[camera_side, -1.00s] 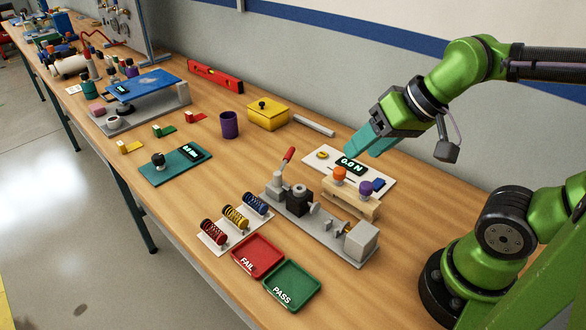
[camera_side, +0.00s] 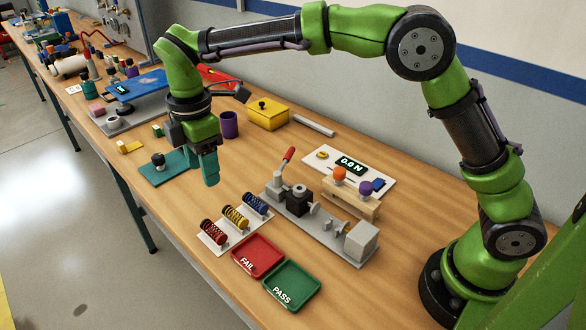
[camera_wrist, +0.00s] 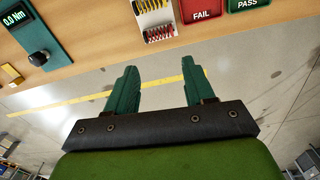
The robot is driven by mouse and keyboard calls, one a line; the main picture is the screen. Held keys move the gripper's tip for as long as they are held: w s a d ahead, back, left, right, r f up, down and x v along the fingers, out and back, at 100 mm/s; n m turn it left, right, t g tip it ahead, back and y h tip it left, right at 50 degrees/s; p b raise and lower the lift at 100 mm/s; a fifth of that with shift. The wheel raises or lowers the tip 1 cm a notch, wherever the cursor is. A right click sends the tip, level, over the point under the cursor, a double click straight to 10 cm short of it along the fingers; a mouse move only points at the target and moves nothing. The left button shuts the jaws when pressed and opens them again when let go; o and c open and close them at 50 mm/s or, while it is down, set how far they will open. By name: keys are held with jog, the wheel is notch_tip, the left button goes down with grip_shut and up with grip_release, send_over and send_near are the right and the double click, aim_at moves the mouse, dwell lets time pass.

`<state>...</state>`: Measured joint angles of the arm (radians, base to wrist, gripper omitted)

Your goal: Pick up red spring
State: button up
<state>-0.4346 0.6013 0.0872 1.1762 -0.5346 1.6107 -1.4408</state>
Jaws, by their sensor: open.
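The red spring (camera_side: 213,231) lies at the near-left end of a white rack (camera_side: 219,246), with a yellow spring (camera_side: 236,217) and a blue spring (camera_side: 256,204) beside it. In the wrist view the red spring (camera_wrist: 159,34) shows near the top edge, ahead of the fingertips. My gripper (camera_side: 207,176) has teal fingers and points down, above and behind the rack in the side view. In the wrist view my gripper (camera_wrist: 157,78) is open with nothing between its fingers.
A red FAIL tray (camera_side: 258,256) and a green PASS tray (camera_side: 292,286) stand right of the rack. A grey fixture with a red-handled lever (camera_side: 288,155) stands behind them. A teal torque meter (camera_side: 162,173) is left of my gripper.

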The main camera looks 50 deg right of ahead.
jog(key=n, duration=0.1)
send_near(217, 235)
jog(key=f, duration=0.3)
jog(key=d+f, duration=0.1)
jog(key=f, duration=0.2)
jog(key=w+f, duration=0.1)
jog(key=f, duration=0.2)
jog(key=shift+w+d, duration=0.1)
jog(key=shift+d, duration=0.1)
jog(key=c, duration=0.8)
